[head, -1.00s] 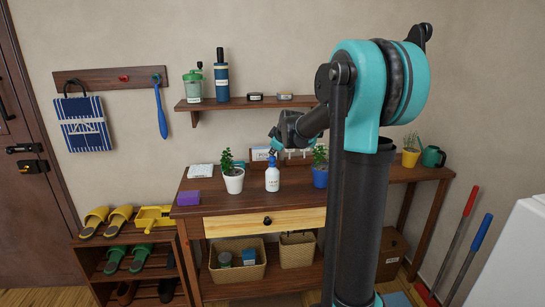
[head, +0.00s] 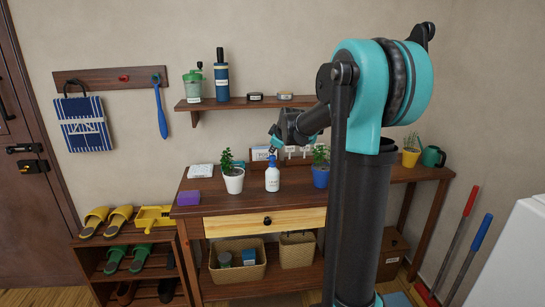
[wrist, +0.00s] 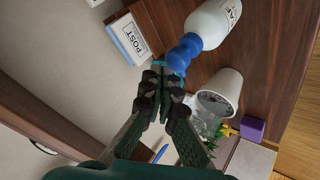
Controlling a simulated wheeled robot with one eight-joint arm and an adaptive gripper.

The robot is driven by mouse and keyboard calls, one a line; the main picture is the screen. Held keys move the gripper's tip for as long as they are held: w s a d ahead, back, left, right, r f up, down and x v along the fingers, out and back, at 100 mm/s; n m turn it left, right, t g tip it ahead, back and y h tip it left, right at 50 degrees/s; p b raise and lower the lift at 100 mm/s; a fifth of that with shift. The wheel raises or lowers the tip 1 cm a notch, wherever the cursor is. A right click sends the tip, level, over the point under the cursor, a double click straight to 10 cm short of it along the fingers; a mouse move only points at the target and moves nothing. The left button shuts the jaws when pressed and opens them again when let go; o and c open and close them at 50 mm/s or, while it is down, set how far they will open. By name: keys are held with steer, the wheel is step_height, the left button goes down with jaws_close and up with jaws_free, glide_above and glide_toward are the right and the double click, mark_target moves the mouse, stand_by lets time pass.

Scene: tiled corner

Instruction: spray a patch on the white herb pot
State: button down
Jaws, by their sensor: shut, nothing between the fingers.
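My gripper (head: 273,149) is shut and empty, just above the spray head. In the wrist view its fingertips (wrist: 170,76) come together close beside the blue head; I cannot tell whether they touch it.
A blue pot (head: 320,176) with a plant stands to the right of the bottle. A purple block (head: 188,198) lies on the table's left end. A white box marked POST (wrist: 131,38) is close behind the bottle. A wall shelf (head: 245,103) holds several containers above.

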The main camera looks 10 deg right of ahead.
mark_target(273, 156)
steer(key=shift+r, duration=0.1)
steer(key=shift+r, duration=2.95)
steer(key=shift+f, duration=3.05)
steer(key=shift+f, duration=0.1)
